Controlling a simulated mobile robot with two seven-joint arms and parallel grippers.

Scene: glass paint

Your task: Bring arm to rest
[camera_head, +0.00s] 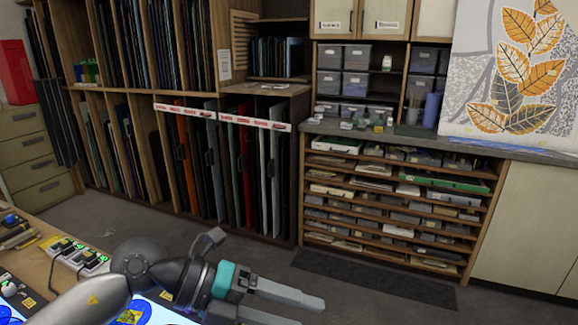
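My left arm comes in from the lower left and reaches across the bottom of the head view. My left gripper (306,312) has a teal band at its wrist and two grey fingers pointing right. The fingers are apart with nothing seen between them, and the lower finger is partly cut off by the bottom edge. It is in front of the open floor, to the right of the worktable (42,257). My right arm and gripper are not in view.
The worktable at lower left holds small devices (75,254) and tools. Glass sheet racks (222,170) line the back. A shelf unit (395,195) with a grey counter stands right of them. A dark mat (375,278) lies before it. The floor between is clear.

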